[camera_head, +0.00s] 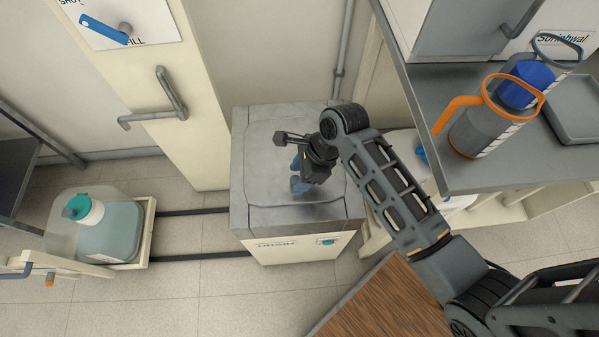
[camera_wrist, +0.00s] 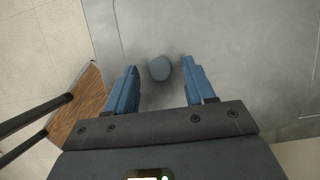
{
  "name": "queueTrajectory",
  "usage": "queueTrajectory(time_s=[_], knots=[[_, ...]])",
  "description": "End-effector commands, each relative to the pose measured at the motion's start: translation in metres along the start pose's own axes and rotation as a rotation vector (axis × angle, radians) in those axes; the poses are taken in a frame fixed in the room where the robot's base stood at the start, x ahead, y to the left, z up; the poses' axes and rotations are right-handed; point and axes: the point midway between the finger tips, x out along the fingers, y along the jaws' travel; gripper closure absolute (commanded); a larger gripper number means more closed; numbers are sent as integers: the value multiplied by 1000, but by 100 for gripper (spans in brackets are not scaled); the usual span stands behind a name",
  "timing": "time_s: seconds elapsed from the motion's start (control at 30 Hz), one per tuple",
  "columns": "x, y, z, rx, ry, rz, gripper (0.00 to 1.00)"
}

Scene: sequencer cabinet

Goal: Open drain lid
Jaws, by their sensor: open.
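The drain unit's grey metal lid (camera_head: 258,150) tops a low cream cabinet (camera_head: 290,250) with a "DRAIN" label on its front. The lid looks closed and flat. My gripper (camera_head: 296,176) is over the middle of the lid, with its blue fingers pointing toward it. In the wrist view a small grey round knob (camera_wrist: 159,68) stands on the lid surface (camera_wrist: 240,50). My gripper (camera_wrist: 160,66) is open, with one finger on each side of the knob and visible gaps between. In the head view the gripper hides the knob.
A cream pillar with a handle (camera_head: 160,110) stands left behind the cabinet. A jug with a teal cap (camera_head: 105,230) sits in a pulled-out tray at left. Right, a grey counter (camera_head: 480,180) holds two measuring jugs (camera_head: 490,125). A wooden surface (camera_head: 385,305) is in front.

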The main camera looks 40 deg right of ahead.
Motion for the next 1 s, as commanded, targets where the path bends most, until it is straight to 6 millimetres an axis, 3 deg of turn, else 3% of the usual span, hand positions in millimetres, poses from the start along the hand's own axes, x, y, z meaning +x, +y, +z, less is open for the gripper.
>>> queueTrajectory(time_s=[0.1,0.63,1.0], knots=[[0,0,0,0,0,0,48],[0,0,0,0,0,0,99],[-1,0,0,0,0,0,100]])
